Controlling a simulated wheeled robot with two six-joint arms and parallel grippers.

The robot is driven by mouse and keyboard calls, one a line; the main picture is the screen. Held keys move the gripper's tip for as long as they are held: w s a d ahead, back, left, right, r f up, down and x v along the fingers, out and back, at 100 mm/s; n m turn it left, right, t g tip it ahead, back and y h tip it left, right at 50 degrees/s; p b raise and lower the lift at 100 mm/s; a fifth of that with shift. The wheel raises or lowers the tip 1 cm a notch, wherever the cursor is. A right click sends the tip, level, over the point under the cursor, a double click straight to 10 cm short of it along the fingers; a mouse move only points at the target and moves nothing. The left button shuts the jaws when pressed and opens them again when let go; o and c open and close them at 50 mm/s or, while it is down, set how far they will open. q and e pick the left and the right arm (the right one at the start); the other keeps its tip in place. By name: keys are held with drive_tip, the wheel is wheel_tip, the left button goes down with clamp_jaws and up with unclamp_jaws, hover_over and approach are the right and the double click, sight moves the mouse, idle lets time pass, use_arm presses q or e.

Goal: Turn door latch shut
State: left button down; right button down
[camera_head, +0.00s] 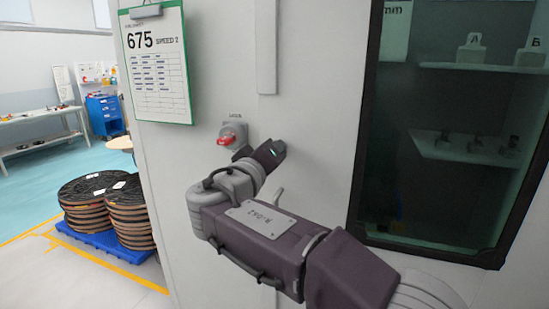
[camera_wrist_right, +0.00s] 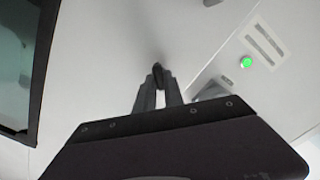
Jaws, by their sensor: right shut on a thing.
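My right gripper (camera_head: 240,153) is just below and right of the red handle, close against the door. In the right wrist view its two grey fingers (camera_wrist_right: 158,86) are close together on a small dark piece at their tips. The head view hides the exact contact, and no red shows in the wrist view. My left gripper is in neither view.
A dark-framed window (camera_head: 440,150) is right of my arm. A clipboard (camera_head: 156,65) hangs upper left. A grey lever (camera_head: 277,195) sticks out by the forearm. Stacked reels (camera_head: 88,190) stand on a blue pallet (camera_head: 85,236) at left. The wrist view shows a green light (camera_wrist_right: 245,62).

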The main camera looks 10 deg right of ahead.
drive_tip(key=shift+f+n, duration=0.2)
drive_tip(key=shift+n, duration=4)
drive_tip(key=c, duration=1.4)
unclamp_jaws()
drive_tip(key=shift+a, duration=0.1)
drive_tip(key=shift+c, duration=0.2)
drive_tip(key=b+v, duration=0.1)
drive_tip(key=v, duration=0.8)
